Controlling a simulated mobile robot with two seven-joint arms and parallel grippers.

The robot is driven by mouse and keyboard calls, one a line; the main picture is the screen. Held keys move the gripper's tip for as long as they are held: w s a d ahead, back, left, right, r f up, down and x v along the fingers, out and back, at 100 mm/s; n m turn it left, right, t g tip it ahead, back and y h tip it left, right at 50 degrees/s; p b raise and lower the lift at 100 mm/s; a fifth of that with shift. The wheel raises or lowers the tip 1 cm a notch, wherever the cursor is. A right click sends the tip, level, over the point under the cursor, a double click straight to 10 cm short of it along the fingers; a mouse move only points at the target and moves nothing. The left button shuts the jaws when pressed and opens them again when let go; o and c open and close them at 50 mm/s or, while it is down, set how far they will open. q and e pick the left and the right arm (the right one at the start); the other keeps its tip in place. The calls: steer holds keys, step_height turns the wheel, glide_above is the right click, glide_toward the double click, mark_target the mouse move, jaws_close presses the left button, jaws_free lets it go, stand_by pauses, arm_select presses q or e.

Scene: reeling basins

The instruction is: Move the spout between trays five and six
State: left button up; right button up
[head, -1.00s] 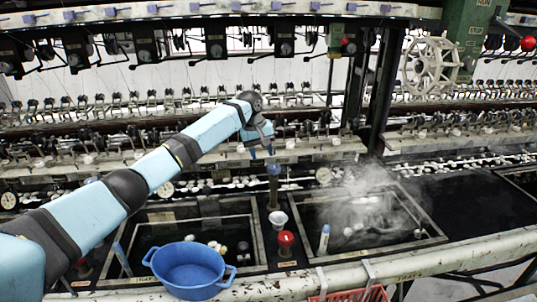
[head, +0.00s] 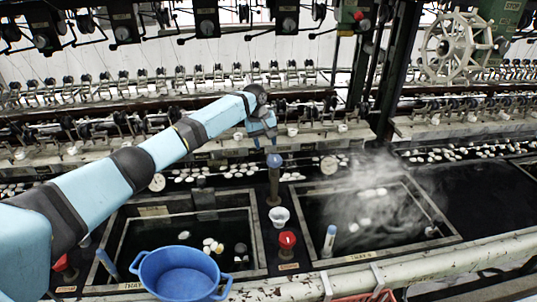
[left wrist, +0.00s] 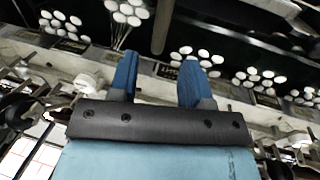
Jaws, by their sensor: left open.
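A dark upright post with a blue ball top, apparently the spout (head: 274,182), stands on the divider between two sunken trays. The left tray (head: 120,238) holds dark water with a few pale cocoons. The right tray (head: 445,234) steams and holds a few white cocoons. My left gripper (head: 268,143) is just above and behind the blue top in the head view, apparently apart from it. My right gripper is out of view.
A blue basin (head: 182,272) stands at the left tray's front edge. A pale rail (head: 450,258) runs along the front. Reeling machinery fills the back.

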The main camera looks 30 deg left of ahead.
arm_select(q)
steer(key=f, duration=0.3)
steer(key=d+f, duration=0.1)
steer(key=f, duration=0.1)
steer(key=shift+w+f, duration=0.35)
steer(key=shift+w, duration=0.05)
jaws_close()
